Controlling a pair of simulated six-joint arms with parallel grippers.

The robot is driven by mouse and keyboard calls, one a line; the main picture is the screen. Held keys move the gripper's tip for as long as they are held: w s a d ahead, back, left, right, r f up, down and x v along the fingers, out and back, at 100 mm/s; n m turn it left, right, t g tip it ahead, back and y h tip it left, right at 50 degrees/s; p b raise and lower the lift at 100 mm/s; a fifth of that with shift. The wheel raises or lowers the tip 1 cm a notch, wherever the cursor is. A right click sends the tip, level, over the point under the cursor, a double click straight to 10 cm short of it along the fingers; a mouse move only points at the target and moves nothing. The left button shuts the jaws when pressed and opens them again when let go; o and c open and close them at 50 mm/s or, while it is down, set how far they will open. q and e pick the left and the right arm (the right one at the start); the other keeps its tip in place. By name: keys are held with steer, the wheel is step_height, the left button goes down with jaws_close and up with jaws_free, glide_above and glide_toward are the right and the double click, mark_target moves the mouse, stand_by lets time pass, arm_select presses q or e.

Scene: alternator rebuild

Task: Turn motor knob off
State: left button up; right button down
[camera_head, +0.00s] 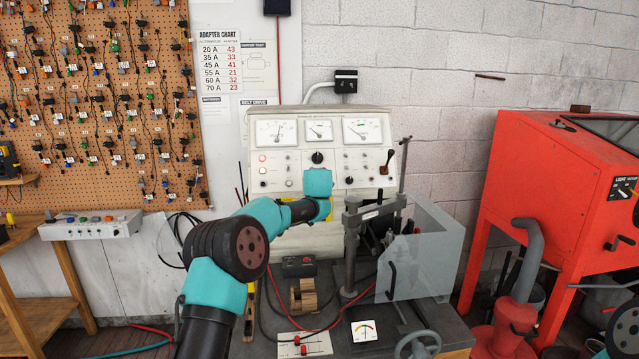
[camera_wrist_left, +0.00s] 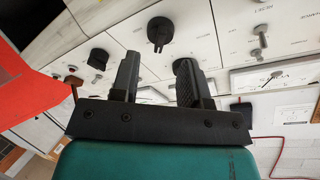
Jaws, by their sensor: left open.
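A black round knob (camera_head: 317,157) sits at the middle of the white test bench panel (camera_head: 370,130), below the small centre gauge. I take it as the motor knob; its label is too small to read. The same knob (camera_wrist_left: 159,31) shows in the left wrist view, beyond the fingertips and roughly centred between them. My left gripper (camera_wrist_left: 157,68) is open and empty, its fingers pointing at the panel, apart from the knob. In the head view its fingers are hidden behind my teal wrist, just below the knob. My right gripper is out of view.
A metal post clamp (camera_head: 352,235) and a clear guard (camera_head: 425,250) stand on the bench in front. A red cabinet (camera_head: 550,185) is at right, a pegboard of cables (camera_head: 95,100) at left.

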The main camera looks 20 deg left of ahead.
arm_select(q)
steer(key=shift+x, duration=2.2)
steer(key=c, duration=0.6)
steer(key=shift+o, duration=0.2)
steer(key=shift+n, duration=0.4)
steer(key=shift+n+y, duration=0.9)
steer(key=shift+n, duration=1.9)
